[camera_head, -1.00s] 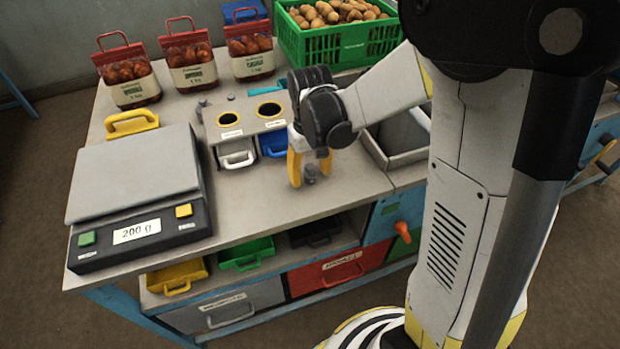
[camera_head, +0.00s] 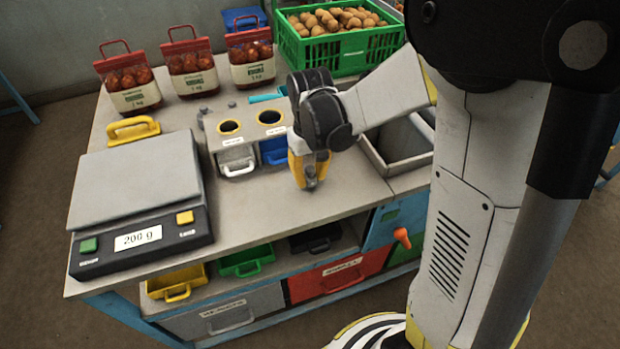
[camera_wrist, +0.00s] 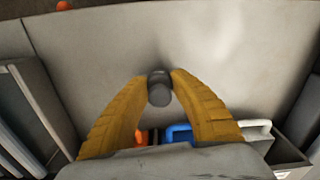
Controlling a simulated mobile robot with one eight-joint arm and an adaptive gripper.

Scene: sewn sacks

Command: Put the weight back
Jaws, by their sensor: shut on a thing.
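The weight (camera_wrist: 159,88) is a small dark grey cylinder with a knob. In the wrist view it sits between the yellow fingertips of my gripper (camera_wrist: 159,80), which are shut on it. In the head view my gripper (camera_head: 308,172) points down over the bare tabletop, right of the scale; the weight (camera_head: 311,183) shows only in small part at the fingertips. I cannot tell whether it touches the table. The scale (camera_head: 138,185) has an empty plate, and its display reads about 200 g. A small grey weight-like piece (camera_head: 203,113) stands behind the scale's right corner.
Filled red-topped sacks (camera_head: 191,68) and a green crate of potatoes (camera_head: 340,48) stand at the back. A metal bin (camera_head: 385,165) is to the right.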

